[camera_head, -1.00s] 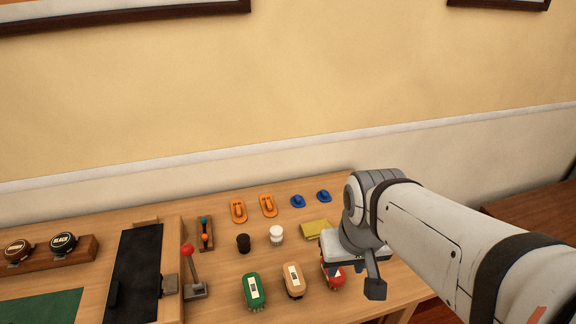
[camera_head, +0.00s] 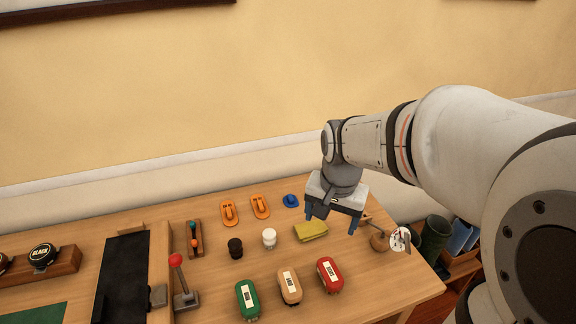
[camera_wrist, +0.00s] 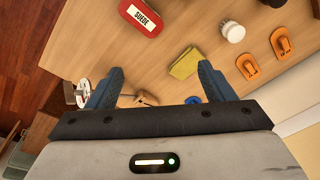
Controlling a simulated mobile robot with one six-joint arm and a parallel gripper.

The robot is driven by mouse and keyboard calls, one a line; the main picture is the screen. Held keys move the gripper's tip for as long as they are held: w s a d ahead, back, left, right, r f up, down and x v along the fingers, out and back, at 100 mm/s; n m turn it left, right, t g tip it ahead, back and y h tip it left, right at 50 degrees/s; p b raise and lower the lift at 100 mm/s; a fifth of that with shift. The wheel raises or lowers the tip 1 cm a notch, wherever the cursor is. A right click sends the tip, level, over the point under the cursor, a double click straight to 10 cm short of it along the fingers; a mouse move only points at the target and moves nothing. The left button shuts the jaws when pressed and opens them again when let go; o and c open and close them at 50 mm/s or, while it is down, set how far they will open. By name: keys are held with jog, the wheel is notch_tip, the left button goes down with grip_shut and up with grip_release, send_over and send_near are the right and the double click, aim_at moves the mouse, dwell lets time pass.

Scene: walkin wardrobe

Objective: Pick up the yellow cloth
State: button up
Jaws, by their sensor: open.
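The yellow cloth (camera_head: 311,231) lies folded flat on the wooden table, right of the white-topped jar. In the wrist view the cloth (camera_wrist: 186,64) is beyond the fingertips, nearer the right finger. My gripper (camera_head: 331,222) is open and empty above the table, just right of the cloth in the head view. Its two blue fingers (camera_wrist: 160,78) are spread wide in the wrist view, with bare table between them.
Near the cloth stand a white jar (camera_head: 269,238), a red brush (camera_head: 328,275) labelled SUEDE and a blue item (camera_head: 291,200). A round wooden-handled item (camera_head: 379,241) is right of my gripper. The table's right edge is close by.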

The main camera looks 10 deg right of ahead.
aim_at(315, 225)
jog(key=shift+o, duration=0.5)
jog(key=w+f+m, duration=0.3)
jog(key=w, duration=0.1)
jog(key=w+f+m+g, duration=0.1)
jog(key=w+f+m, duration=0.2)
jog(key=w, duration=0.2)
jog(key=w+f+m, duration=0.2)
jog(key=w+f, duration=0.1)
jog(key=w, duration=0.1)
jog(key=shift+w+d+f+m+g+b, duration=0.1)
jog(key=shift+w+f+m+g+b, duration=0.2)
jog(key=shift+m, duration=0.1)
jog(key=shift+w+f, duration=0.25)
notch_tip(315, 225, down, 8)
jog(key=shift+d+r, duration=0.1)
jog(key=shift+d, duration=0.05)
jog(key=shift+c, duration=0.3)
jog(key=c, duration=1)
